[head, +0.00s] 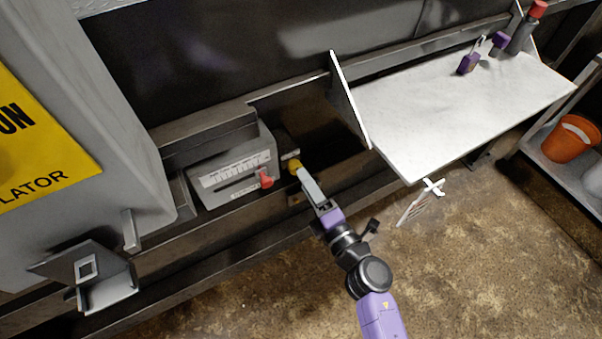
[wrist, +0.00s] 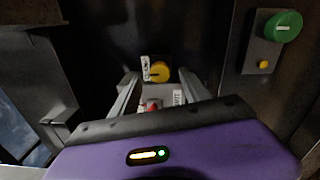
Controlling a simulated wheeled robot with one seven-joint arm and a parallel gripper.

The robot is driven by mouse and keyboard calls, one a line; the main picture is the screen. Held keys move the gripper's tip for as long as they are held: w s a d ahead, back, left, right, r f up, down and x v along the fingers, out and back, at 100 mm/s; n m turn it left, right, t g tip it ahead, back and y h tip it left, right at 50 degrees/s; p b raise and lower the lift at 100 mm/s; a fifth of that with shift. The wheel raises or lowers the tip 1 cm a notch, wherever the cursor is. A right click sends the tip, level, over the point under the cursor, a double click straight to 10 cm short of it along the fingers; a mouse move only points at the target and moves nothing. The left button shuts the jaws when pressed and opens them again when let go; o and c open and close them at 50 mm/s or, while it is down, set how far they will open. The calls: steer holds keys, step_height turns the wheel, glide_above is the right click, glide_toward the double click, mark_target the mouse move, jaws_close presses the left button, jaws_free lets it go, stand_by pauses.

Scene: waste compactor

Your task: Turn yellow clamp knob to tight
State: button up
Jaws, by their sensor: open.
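The yellow clamp knob (head: 294,166) sits low in the dark machine recess, just past my gripper's tips in the head view. In the wrist view the yellow knob (wrist: 160,72) is round with a dark line across its face. White labels (wrist: 146,68) stand beside and below it; their text is too small to read. My gripper (wrist: 158,74) is open, with one finger to each side of the knob in this view. In the head view my gripper (head: 299,172) reaches the knob; I cannot tell whether it touches.
A grey scale box (head: 232,172) with a red lever (head: 266,180) stands left of the knob. A white panel (head: 350,100) and white table (head: 450,110) are to the right. A green knob (wrist: 283,27) shows at upper right in the wrist view. A red part (wrist: 151,104) lies between the fingers.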

steer(key=shift+v, duration=1.9)
steer(key=s+d+r+m+t+h, duration=0.25)
steer(key=s+d+r+m, duration=0.35)
steer(key=m, duration=0.4)
steer(key=s+d+r+m+g+h, duration=0.1)
steer(key=s+d+m, duration=0.3)
steer(key=s, duration=0.5)
steer(key=s+d+r+m+h, duration=0.2)
steer(key=s+d+m+h, duration=0.2)
steer(key=s+m, duration=0.3)
steer(key=s+d+r+m+g+h, duration=0.1)
steer(key=s+d+m, duration=0.4)
steer(key=s, duration=0.6)
steer(key=shift+s+d+r+m+g+h, duration=0.35)
steer(key=shift+d+h, duration=0.2)
steer(key=shift+h, duration=0.3)
